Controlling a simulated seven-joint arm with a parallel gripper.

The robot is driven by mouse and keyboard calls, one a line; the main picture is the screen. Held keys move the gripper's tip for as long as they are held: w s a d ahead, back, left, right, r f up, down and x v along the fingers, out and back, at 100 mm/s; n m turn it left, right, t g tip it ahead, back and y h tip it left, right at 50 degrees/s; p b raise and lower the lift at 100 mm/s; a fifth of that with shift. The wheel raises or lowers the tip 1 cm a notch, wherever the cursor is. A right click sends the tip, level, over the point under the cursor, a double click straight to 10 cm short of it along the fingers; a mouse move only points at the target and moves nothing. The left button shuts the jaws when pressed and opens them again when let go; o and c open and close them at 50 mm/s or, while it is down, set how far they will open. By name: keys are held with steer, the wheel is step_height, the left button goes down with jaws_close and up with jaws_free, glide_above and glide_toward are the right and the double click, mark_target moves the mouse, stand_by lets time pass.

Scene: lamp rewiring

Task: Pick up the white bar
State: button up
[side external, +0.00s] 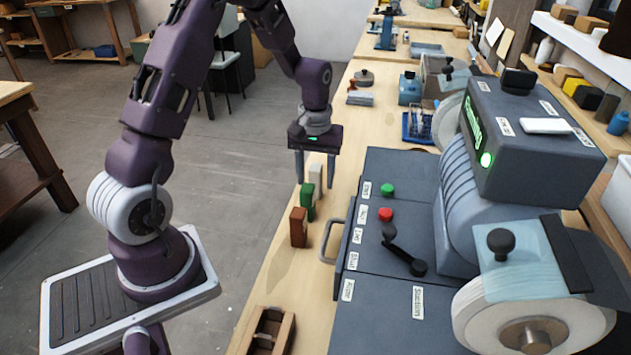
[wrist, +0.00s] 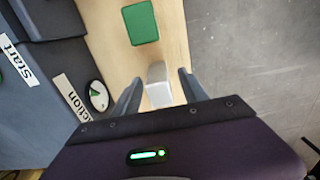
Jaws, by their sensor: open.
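The white bar (side external: 317,174) is a small upright block on the wooden bench near its left edge. My gripper (side external: 315,184) is above and around it, pointing down, with its fingers open. In the wrist view the white bar (wrist: 158,88) stands between the two fingers of my gripper (wrist: 158,84), with a gap visible on each side. I cannot tell exactly how far down the fingers reach along it.
A green block (side external: 308,201) stands beside the white bar, also in the wrist view (wrist: 140,23). A red-brown block (side external: 298,227) stands nearer the camera. A grey machine (side external: 395,235) with buttons and a side handle (side external: 329,243) lies right. A wooden box (side external: 268,332) is in front.

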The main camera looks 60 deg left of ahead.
steer(key=shift+f, duration=0.35)
jaws_close()
stand_by(1.2)
